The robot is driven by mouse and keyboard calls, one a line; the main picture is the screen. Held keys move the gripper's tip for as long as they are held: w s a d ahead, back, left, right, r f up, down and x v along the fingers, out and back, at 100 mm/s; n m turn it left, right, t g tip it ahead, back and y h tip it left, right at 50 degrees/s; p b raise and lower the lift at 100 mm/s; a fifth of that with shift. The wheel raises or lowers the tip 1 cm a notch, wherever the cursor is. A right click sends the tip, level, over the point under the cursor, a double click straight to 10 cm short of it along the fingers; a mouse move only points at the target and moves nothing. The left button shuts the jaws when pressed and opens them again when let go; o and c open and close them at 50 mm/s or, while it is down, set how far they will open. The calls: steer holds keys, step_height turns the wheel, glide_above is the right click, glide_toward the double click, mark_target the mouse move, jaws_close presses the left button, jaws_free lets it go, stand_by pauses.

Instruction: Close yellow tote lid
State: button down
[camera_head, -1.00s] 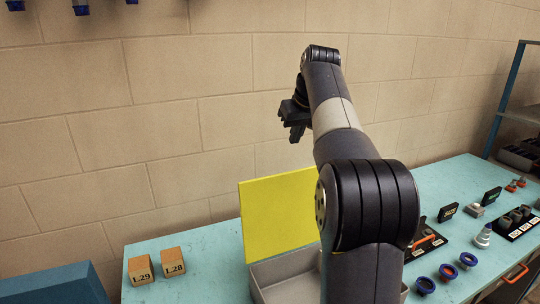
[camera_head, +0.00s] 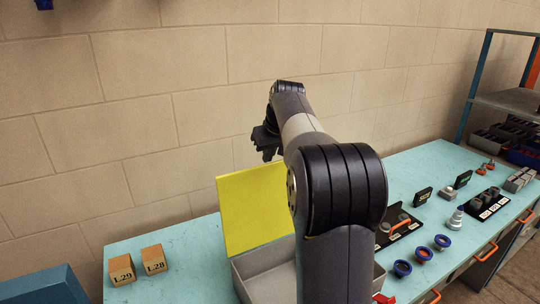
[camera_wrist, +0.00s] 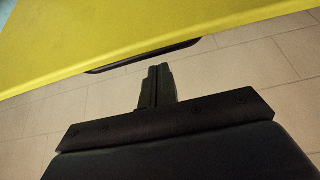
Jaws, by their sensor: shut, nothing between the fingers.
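The yellow tote lid (camera_head: 252,207) stands open, nearly upright, at the back of the grey tote (camera_head: 266,272) on the teal bench. My arm hides the right part of the tote and of the lid. My gripper (camera_head: 267,153) is above the lid's top edge, near the wall. In the wrist view my gripper (camera_wrist: 157,76) has its fingers together and empty. The yellow lid (camera_wrist: 120,35) fills the top of that view, with a dark handle (camera_wrist: 145,57) along its edge just beyond the fingertips. A gap seems to show between fingertips and handle.
Two wooden blocks, L29 (camera_head: 122,270) and L28 (camera_head: 154,259), stand left of the tote. The block wall (camera_head: 150,110) is close behind.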

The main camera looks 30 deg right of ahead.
steer(key=shift+s, duration=0.45)
steer(key=shift+f, duration=0.1)
